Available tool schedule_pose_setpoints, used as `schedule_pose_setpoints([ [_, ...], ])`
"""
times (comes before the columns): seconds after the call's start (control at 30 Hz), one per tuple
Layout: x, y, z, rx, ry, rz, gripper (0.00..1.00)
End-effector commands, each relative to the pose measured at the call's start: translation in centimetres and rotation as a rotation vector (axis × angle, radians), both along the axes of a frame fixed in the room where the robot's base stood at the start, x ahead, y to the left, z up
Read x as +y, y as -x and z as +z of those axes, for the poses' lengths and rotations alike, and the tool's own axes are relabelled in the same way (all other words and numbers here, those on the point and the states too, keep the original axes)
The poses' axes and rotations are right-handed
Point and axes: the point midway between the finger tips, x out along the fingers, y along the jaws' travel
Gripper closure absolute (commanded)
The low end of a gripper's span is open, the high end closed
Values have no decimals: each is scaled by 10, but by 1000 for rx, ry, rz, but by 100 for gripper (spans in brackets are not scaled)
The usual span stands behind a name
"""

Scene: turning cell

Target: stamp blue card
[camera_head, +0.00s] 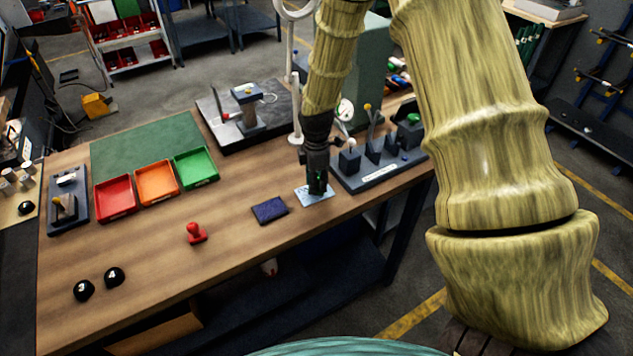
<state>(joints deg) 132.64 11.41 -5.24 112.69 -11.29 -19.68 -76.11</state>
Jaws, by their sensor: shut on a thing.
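The light blue card (308,197) is at the right part of the wooden table, near its front edge. My gripper (318,187) points down over the card and is shut on it; the fingers hide part of the card. Whether the card touches the table is too small to tell. A red stamp (196,233) stands upright on the table to the left, apart from my gripper. A dark blue ink pad (270,210) lies between the stamp and the card.
Red (115,197), orange (157,183) and green (196,168) trays stand at the back left, by a green mat (146,143).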

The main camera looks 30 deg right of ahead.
Motion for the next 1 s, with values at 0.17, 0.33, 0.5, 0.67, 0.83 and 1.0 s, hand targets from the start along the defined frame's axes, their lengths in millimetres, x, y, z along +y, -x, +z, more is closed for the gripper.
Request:
schedule_pose_setpoints([
  [0.17,0,0,14,-1,0,-1,91],
  [0.33,0,-1,25,-1,0,0,91],
  [0.5,0,-1,35,-2,1,0,91],
  [0.67,0,-1,44,-2,0,0,91],
  [0.83,0,-1,54,-2,0,0,91],
  [1.0,0,0,58,-1,0,0,91],
])
